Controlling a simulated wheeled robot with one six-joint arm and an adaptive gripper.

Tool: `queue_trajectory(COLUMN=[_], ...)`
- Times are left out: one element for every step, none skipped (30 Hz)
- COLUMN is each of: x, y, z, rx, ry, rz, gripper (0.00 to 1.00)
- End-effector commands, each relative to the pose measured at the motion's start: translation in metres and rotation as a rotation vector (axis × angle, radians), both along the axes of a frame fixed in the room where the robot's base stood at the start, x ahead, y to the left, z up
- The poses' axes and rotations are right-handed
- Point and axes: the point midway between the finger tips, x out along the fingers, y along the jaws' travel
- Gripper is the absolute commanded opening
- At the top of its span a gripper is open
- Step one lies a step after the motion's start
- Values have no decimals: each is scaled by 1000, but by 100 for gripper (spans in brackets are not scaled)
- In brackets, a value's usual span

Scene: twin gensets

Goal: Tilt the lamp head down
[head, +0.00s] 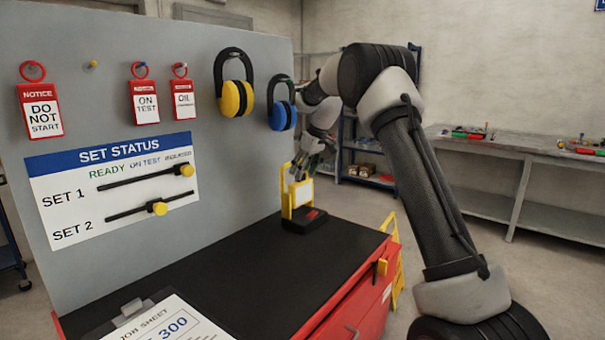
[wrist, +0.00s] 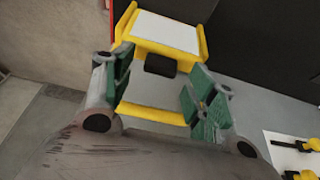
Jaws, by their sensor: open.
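The lamp is on the far end of the black bench top. Its yellow-framed head with a white panel (head: 300,197) stands roughly upright on a black base (head: 305,221) with a red patch. In the wrist view the lamp head (wrist: 165,33) is just beyond my fingertips. A separate yellow bar (wrist: 150,113) crosses between my fingers there. My gripper (head: 301,172) is at the top of the lamp head in the head view. It also shows in the wrist view (wrist: 160,66), its green-padded fingers spread on either side of the bar. Contact with the lamp is unclear.
A grey panel (head: 200,90) rises along the bench's left side, with blue ear defenders (head: 281,115) hanging near my arm. A job sheet (head: 165,322) lies on the near bench top (head: 230,270). The middle of the bench is clear.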

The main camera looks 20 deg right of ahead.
Motion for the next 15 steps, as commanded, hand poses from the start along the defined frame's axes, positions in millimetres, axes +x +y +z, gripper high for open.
queue_trajectory(x=[2,2,3,4,4,5,5,5,5,5,5,5,5,5,5], y=[1,2,3,3,3,3,3,3,3,3,3,3,3,3,3], z=[-6,-8,-10,-12,-13,-14,-14,-14,-14,-14,-14,-14,-14,-14,-14], rx=[0,0,0,0,0,0,0,0,0,0,0,0,0,0,0], ry=[1,1,0,0,0,0,0,0,0,0,0,0,0,0,0], rz=[0,0,0,0,0,-1,-1,-1,-1,-1,-1,-1,-1,-1,-1], gripper=[57,57,57,57,57,57,57,57,57,57,57,57,55,50,43])
